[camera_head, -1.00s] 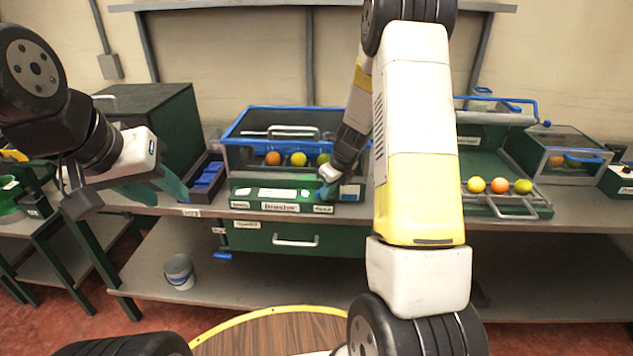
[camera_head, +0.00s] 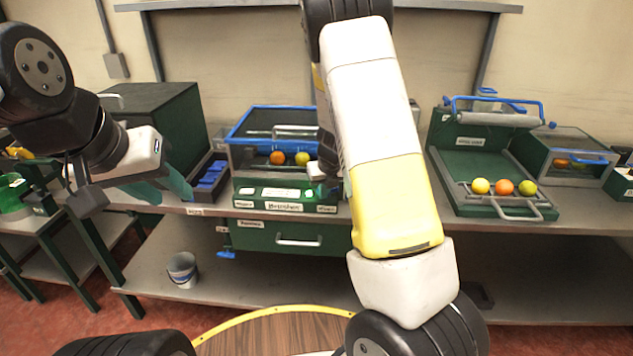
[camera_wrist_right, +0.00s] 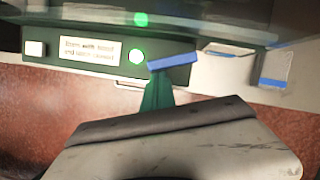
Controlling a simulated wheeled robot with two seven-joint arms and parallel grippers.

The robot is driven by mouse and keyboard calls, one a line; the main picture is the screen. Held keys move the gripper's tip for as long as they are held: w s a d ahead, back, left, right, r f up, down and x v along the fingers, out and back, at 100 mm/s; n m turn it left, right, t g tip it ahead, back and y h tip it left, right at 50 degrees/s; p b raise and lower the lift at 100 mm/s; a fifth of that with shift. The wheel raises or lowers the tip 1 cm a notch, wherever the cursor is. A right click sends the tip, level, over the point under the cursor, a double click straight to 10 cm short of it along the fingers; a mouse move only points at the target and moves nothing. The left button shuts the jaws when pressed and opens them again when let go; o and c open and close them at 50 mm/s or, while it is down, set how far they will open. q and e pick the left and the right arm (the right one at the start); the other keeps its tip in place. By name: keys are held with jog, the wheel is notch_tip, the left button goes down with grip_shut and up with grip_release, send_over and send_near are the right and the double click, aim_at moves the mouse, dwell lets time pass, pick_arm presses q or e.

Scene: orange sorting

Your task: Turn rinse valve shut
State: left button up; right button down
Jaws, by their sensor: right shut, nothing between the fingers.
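A small blue lever (camera_head: 226,254), which looks like the rinse valve handle, sits below the bench edge at the left of the drawer, lying roughly level. My right gripper (camera_wrist_right: 158,92) is shut and empty. In the wrist view its teal fingers point at a dark panel; a blue bar (camera_wrist_right: 174,61) shows at their tips, and I cannot tell whether they touch it or what it belongs to. In the head view my right forearm hides most of that gripper. My left gripper (camera_head: 158,187) is open and empty, away from the lever.
The green panel (camera_head: 284,206) stands before a blue-rimmed washer box (camera_head: 238,131) with oranges. A tray (camera_head: 482,199) with fruit is at right; a bucket (camera_head: 183,270) is on the lower shelf.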

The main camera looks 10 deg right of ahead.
jog(key=shift+w+a, duration=0.25)
jog(key=shift+a, duration=0.05)
jog(key=shift+w+a, duration=0.15)
jog(key=shift+w, duration=0.05)
dwell(0.7)
jog(key=shift+r, duration=0.1)
